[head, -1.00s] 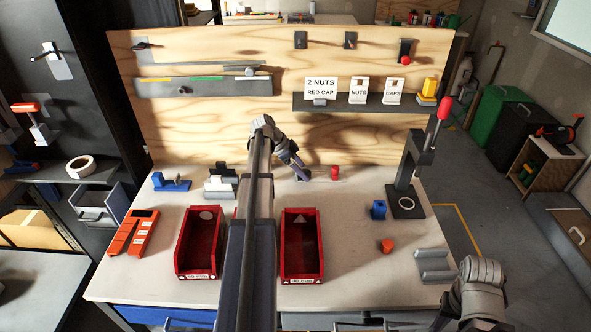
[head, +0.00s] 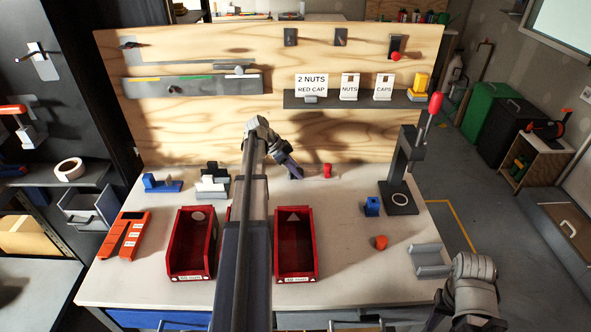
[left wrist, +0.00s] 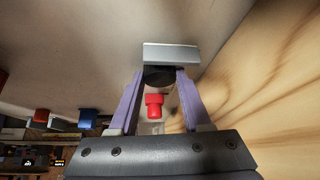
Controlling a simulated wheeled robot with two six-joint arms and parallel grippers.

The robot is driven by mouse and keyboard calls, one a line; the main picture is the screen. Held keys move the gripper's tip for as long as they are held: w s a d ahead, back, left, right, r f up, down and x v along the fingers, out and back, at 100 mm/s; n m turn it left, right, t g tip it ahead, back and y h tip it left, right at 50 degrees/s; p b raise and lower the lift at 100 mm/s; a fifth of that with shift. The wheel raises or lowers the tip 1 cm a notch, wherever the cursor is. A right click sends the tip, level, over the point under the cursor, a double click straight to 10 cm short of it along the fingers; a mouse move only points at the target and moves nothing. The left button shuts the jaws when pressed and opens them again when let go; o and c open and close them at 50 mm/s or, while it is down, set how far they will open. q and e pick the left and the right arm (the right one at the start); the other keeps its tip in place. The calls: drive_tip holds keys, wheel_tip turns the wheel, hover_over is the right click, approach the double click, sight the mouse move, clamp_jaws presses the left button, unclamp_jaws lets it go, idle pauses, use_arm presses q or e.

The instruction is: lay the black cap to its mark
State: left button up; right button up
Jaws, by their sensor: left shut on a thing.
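My left gripper (head: 296,173) is low over the back of the bench, near the plywood board. In the left wrist view its two purple fingers (left wrist: 160,88) are shut on the black cap (left wrist: 159,76), a dark round piece. A pale grey block (left wrist: 170,53) shows right by the cap and fingertips; I cannot tell whether they touch. A red cap (head: 327,171) stands just right of the gripper, apart from it; it also shows in the left wrist view (left wrist: 154,106). I cannot pick out the black cap in the head view. My right gripper is out of view.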

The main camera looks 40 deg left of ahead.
use_arm(q)
clamp_jaws()
drive_tip(key=shift+r, duration=0.15)
drive_tip(key=shift+w+d+r+p, duration=0.15)
drive_tip(key=shift+r+p, duration=0.15)
drive_tip(key=shift+p, duration=0.15)
drive_tip(key=shift+r, duration=0.15)
